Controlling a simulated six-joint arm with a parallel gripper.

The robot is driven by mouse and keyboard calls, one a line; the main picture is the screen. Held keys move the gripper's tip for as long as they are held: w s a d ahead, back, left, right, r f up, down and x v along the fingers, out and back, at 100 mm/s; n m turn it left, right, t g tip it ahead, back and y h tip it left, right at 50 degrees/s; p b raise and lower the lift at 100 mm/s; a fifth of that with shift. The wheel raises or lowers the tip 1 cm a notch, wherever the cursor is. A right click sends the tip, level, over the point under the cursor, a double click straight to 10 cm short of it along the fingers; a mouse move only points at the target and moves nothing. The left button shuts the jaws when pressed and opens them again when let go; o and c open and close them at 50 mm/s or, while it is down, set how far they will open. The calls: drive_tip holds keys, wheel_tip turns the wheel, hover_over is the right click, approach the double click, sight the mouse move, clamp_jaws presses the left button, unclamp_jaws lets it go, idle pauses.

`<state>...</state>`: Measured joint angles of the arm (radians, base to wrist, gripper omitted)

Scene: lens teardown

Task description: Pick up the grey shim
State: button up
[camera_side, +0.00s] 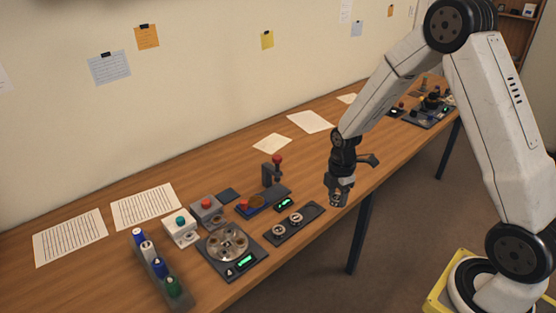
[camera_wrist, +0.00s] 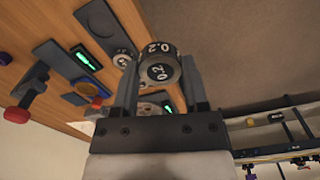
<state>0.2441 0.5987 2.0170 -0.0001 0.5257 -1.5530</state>
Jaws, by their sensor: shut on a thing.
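My gripper (camera_side: 338,194) is above and just past the front edge of the table, to the right of the dark tray. In the wrist view my gripper (camera_wrist: 158,72) is shut on the grey shim (camera_wrist: 160,51), a short round piece with black bands marked 0.2. The shim sits between the two fingertips, clear of the table. In the side view the shim is small and mostly hidden by the fingers. Two similar round pieces (camera_side: 279,230) stay in the dark tray (camera_side: 315,211).
A round metal plate on a dark scale-like base (camera_side: 239,268) stands left of the tray. Table right of the tray is clear.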

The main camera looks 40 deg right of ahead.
drive_tip(key=shift+s+a+r, duration=0.15)
drive_tip(key=shift+s+r, duration=0.15)
drive_tip(key=shift+s, duration=0.35)
drive_tip(key=shift+s+a+r, duration=0.1)
drive_tip(key=shift+s+r, duration=0.2)
drive_tip(key=shift+s, duration=0.35)
drive_tip(key=shift+s+a+r, duration=0.15)
drive_tip(key=shift+s+r, duration=0.15)
drive_tip(key=shift+s, duration=0.35)
drive_tip(key=shift+w, duration=0.1)
approach(255, 202)
drive_tip(key=shift+s+d+f, duration=0.55)
drive_tip(key=shift+s+d, duration=0.1)
drive_tip(key=shift+d, duration=0.15)
drive_tip(key=shift+w+a+f, duration=0.3)
drive_tip(key=shift+w+a, duration=0.4)
drive_tip(key=shift+f, duration=0.1)
drive_tip(key=shift+f, duration=2.15)
